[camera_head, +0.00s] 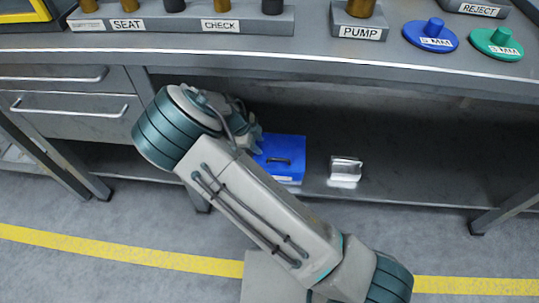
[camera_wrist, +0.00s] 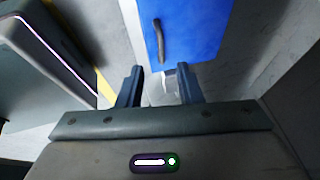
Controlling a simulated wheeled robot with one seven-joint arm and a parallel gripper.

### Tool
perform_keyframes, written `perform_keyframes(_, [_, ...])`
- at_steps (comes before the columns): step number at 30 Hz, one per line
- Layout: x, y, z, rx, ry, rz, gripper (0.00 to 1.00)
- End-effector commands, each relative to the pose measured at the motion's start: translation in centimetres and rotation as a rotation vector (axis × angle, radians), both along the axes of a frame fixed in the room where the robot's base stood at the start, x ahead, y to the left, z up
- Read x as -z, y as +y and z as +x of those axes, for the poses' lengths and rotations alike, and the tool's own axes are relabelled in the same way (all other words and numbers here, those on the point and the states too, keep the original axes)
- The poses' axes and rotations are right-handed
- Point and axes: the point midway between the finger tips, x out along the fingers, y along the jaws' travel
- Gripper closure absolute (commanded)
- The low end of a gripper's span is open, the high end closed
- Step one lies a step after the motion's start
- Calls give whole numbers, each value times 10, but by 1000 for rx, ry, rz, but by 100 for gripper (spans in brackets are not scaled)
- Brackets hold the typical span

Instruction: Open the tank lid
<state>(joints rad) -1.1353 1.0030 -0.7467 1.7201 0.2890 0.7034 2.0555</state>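A blue box (camera_head: 290,147) with a dark bar handle (camera_head: 278,161) stands on the lower shelf under the workbench. It may be the tank, but no label on it is readable. In the wrist view the blue face (camera_wrist: 205,25) and its dark handle (camera_wrist: 159,40) lie just beyond my fingertips. My gripper (camera_wrist: 158,78) is open, with its two dark fingers apart and the handle ahead of the gap, not between them. In the head view my arm hides most of the gripper and the box's left side.
A small clear block (camera_head: 345,170) sits on the shelf (camera_head: 420,170) right of the box. The bench top (camera_head: 340,55) overhangs the shelf. It carries a PUMP block (camera_head: 360,32) and blue (camera_head: 431,36) and green (camera_head: 496,43) knobbed discs. Drawers (camera_head: 70,105) stand at left.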

Motion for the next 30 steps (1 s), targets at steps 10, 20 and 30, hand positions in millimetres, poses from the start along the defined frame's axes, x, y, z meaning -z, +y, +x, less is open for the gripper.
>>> perform_keyframes(10, [70,-29,11,1,3,-1,67])
perform_keyframes(20, [92,-38,16,-3,1,0,67])
perform_keyframes(30, [92,-38,16,-3,0,0,92])
